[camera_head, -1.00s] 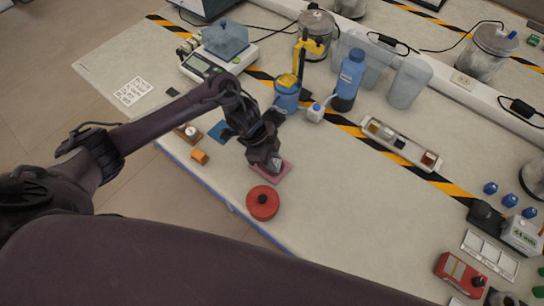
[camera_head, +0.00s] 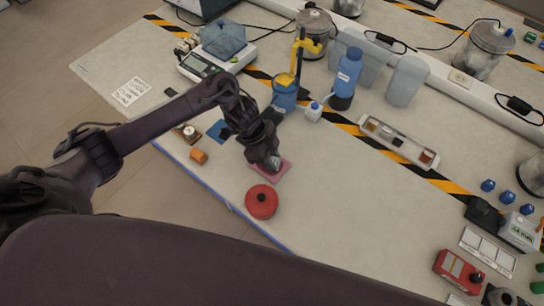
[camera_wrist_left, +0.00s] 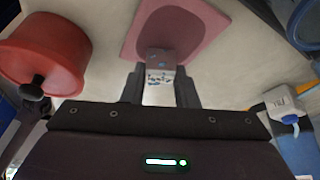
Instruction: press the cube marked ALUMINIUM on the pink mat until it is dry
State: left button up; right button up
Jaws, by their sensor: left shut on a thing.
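My left gripper (camera_head: 271,160) is shut on a small grey cube (camera_wrist_left: 160,60) with bluish drops or specks. Its near face carries small dark and coloured marks that I cannot read. The pink mat (camera_head: 285,172) lies flat on the bench under the gripper. In the left wrist view the cube stands out past the fingertips (camera_wrist_left: 160,86), over the near part of the pink mat (camera_wrist_left: 205,25). Whether the cube's underside touches the mat cannot be told. My right gripper is not in view.
A red round pot with a black knob (camera_head: 261,203) stands close in front of the mat. The bench right of the pink mat is clear.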

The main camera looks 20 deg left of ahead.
pick_arm(q)
jog(key=shift+f, duration=0.45)
jog(key=shift+s, duration=0.1)
dwell(1.2)
jog(key=shift+p+v, duration=0.7)
jog(key=shift+v, duration=0.05)
jog(key=shift+w+f+b, duration=0.2)
jog(key=shift+f+b, duration=0.3)
jog(key=shift+f, duration=0.2)
dwell(0.5)
jog(key=shift+s+f+p, duration=0.15)
jog(key=shift+s+p, duration=0.05)
jog(key=shift+p, duration=0.1)
dwell(1.6)
jog(key=shift+d+r+p, duration=0.35)
jog(key=shift+r+p, duration=0.45)
jog(key=shift+p, duration=0.05)
